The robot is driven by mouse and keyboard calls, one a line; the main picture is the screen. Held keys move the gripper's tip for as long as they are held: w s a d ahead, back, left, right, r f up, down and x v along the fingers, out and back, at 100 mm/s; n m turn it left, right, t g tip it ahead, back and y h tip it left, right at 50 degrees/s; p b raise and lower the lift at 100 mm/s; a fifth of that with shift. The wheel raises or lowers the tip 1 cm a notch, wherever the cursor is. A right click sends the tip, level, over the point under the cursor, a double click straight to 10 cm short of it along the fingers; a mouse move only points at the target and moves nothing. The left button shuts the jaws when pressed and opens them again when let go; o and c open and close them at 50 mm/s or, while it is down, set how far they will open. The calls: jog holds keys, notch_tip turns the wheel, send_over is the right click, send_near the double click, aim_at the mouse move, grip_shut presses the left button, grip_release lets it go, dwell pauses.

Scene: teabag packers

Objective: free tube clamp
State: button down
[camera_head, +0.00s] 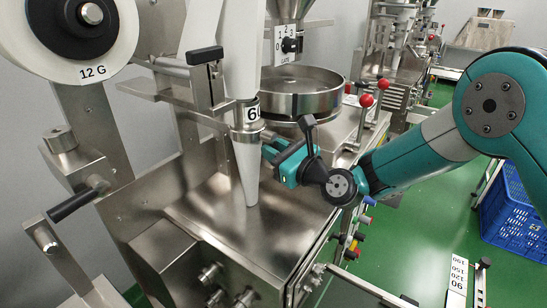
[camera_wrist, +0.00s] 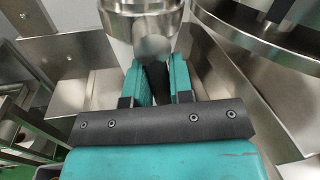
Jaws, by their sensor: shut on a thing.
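The white forming tube (camera_head: 246,175) hangs point down on the machine, with a metal clamp collar (camera_head: 247,118) around its upper part. A label on the collar is partly visible and starts with 6. My gripper (camera_head: 268,150) is just right of the tube, below the collar. In the wrist view, my two teal fingers (camera_wrist: 157,85) are closed around a dark, narrow piece (camera_wrist: 155,76) under the metal collar (camera_wrist: 140,18). This looks like the clamp's handle, with a blurred grey rounded end (camera_wrist: 153,47). Most of it is hidden between the fingers.
A round steel bowl (camera_head: 300,103) stands close behind my gripper. A paper reel (camera_head: 75,35) marked 12 G is at upper left. Red-knobbed levers (camera_head: 366,101) are to the right. A blue crate (camera_head: 515,215) sits on the green floor. The steel deck below the tube is clear.

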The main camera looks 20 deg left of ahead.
jog(key=n+b, duration=0.1)
jog(key=w+n+b, duration=0.1)
jog(key=b, duration=0.1)
jog(key=shift+d+f+n+y, duration=0.15)
jog(key=shift+f+n+y, duration=0.05)
jog(key=shift+n+y, duration=0.2)
jog(key=r+n+g+y+b, duration=0.1)
jog(key=n+b, duration=0.4)
jog(key=w+r+n+g+b, duration=0.1)
jog(key=n+b, duration=0.4)
jog(key=n, duration=0.1)
jog(key=r+n+g+y+b, duration=0.1)
jog(key=n+b, duration=0.4)
jog(key=n, duration=0.1)
jog(key=shift+w+d+r+y, duration=0.3)
jog(key=shift+w+r, duration=0.05)
jog(key=shift+s+a+r+n+g+b, duration=0.1)
jog(key=shift+r+n+g+b, duration=0.3)
jog(key=shift+n, duration=0.5)
jog(key=shift+s+d+r+n+g+b, duration=0.1)
jog(key=shift+n+g+b, duration=0.1)
jog(key=shift+n+b, duration=0.55)
jog(key=shift+s+a+r+n+g+b, duration=0.1)
jog(key=shift+r+n+g+b, duration=0.2)
jog(key=shift+n, duration=0.75)
jog(key=c, duration=1)
grip_release()
